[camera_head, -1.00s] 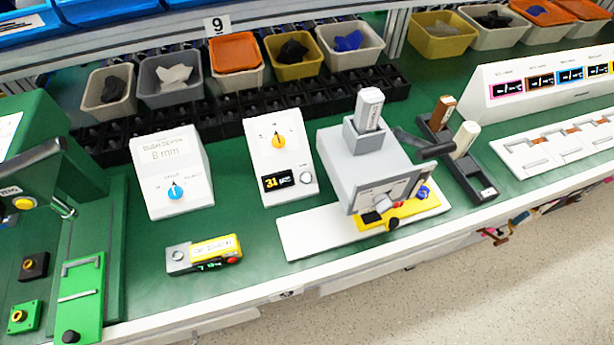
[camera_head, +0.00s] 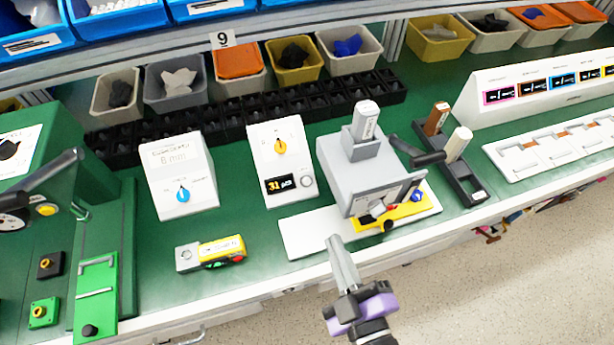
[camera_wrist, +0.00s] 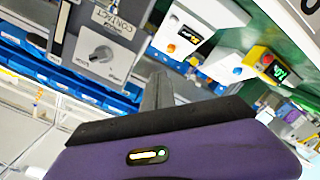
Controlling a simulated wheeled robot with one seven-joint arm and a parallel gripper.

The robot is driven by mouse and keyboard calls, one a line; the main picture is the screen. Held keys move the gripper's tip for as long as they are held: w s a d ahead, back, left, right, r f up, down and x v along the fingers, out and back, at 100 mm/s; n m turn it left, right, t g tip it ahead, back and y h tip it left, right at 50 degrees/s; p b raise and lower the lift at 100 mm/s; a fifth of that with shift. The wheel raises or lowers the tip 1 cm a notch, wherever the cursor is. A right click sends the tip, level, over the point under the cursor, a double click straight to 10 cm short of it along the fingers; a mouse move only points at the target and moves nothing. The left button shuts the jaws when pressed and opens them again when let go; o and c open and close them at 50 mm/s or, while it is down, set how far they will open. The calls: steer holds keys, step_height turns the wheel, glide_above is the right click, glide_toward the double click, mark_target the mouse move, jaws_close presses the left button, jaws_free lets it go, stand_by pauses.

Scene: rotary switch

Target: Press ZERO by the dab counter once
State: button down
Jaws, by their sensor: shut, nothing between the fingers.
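A white box (camera_head: 281,165) with an orange knob and a dark display with yellow digits, looking like 31, stands mid-bench. A round pale button (camera_head: 307,181) sits beside its display. A small grey and yellow unit (camera_head: 210,253) lies near the front edge, with a grey button (camera_head: 186,254) at its left end and green digits. I cannot read which is the dab counter or which button is ZERO. My gripper (camera_head: 335,240) is shut and empty, over the front edge, right of the unit and below the white box. The wrist view shows its fingers (camera_wrist: 157,90) apart from everything.
A grey press-like machine (camera_head: 365,165) on a white base (camera_head: 305,235) stands just beyond my gripper. A white box with a blue knob (camera_head: 180,178) is left of the display box. A green machine (camera_head: 97,260) is far left. Green bench lies clear around the grey and yellow unit.

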mark_target(307, 181)
steer(key=w+a+r+n+p, duration=0.1)
steer(key=w+a+n, duration=0.6)
steer(key=w, duration=0.2)
steer(key=w+d+n+h, duration=0.1)
steer(key=d+f+n+h, duration=0.1)
steer(key=n+h, duration=0.1)
steer(key=w+d+n+h, duration=0.1)
steer(key=n+h, duration=0.1)
steer(key=shift+w+f+t, duration=0.35)
steer(key=shift+f+t, duration=0.05)
steer(key=shift+f, duration=0.1)
steer(key=w+f+b, duration=0.1)
steer(key=w+a+f+b, duration=0.1)
steer(key=f+b, duration=0.1)
steer(key=w+f+b, duration=0.2)
steer(key=shift+a+f, duration=0.15)
steer(key=shift+a, duration=0.2)
steer(key=shift+w+a+f+b, duration=0.3)
steer(key=shift+w+f+b, duration=0.3)
steer(key=shift+f, duration=0.05)
stand_by(0.8)
steer(key=shift+w+f, duration=0.25)
steer(key=shift+f, duration=0.05)
